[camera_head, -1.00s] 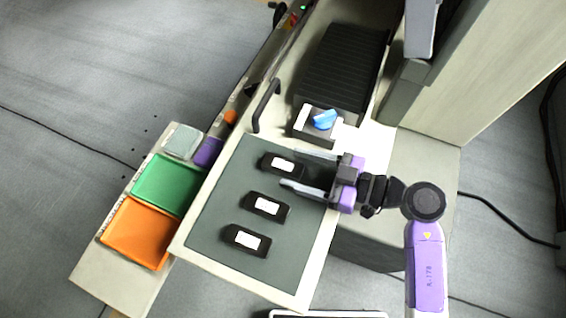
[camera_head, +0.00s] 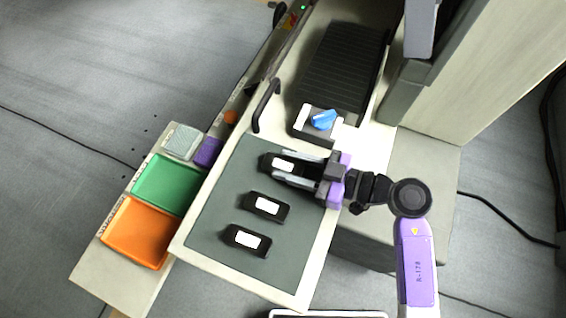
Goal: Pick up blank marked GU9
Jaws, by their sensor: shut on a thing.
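Three black blanks with white labels lie in a row on the grey-green mat (camera_head: 222,209). The labels are too small to read, so I cannot tell which is marked GU9. My gripper (camera_head: 275,168) is shut on the top blank (camera_head: 268,161), with a finger on either side of it. That blank appears to be still on the mat. The middle blank (camera_head: 266,206) and the bottom blank (camera_head: 246,240) lie apart from the gripper.
A green tray (camera_head: 166,184) and an orange tray (camera_head: 134,232) sit on the ledge at left. A blue knob (camera_head: 323,119) on a block and a black handle (camera_head: 264,105) stand above the mat. A tall cabinet (camera_head: 485,75) is at upper right.

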